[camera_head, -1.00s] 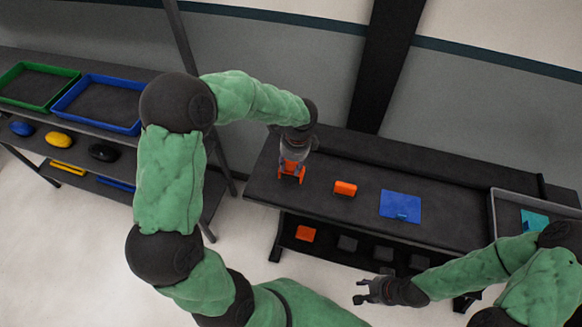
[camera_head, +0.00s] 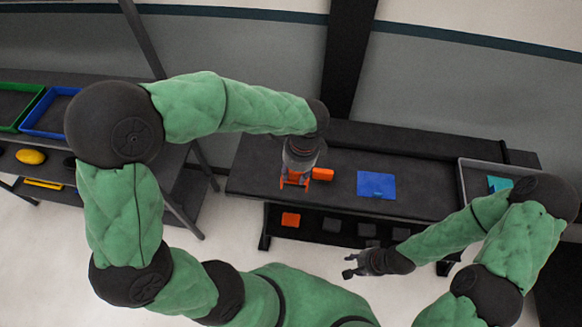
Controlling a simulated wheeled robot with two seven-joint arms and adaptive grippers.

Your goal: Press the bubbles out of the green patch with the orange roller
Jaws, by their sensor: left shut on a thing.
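My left gripper (camera_head: 297,165) is shut on the orange roller (camera_head: 295,181), above the left part of the dark table. The roller is partly hidden by the gripper, and I cannot tell if it touches the table. A teal-green patch (camera_head: 498,184) lies in the grey tray at the table's right end, partly hidden by my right arm. It is well to the right of the roller. Bubbles are too small to make out. My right gripper (camera_head: 350,268) is open and empty in front of the table.
An orange block (camera_head: 323,174) lies just right of the roller on the table (camera_head: 420,190). A blue sheet (camera_head: 376,185) lies further right, before the grey tray (camera_head: 462,183). The lower shelf holds an orange block (camera_head: 291,219) and several dark ones. Another shelf with trays stands left.

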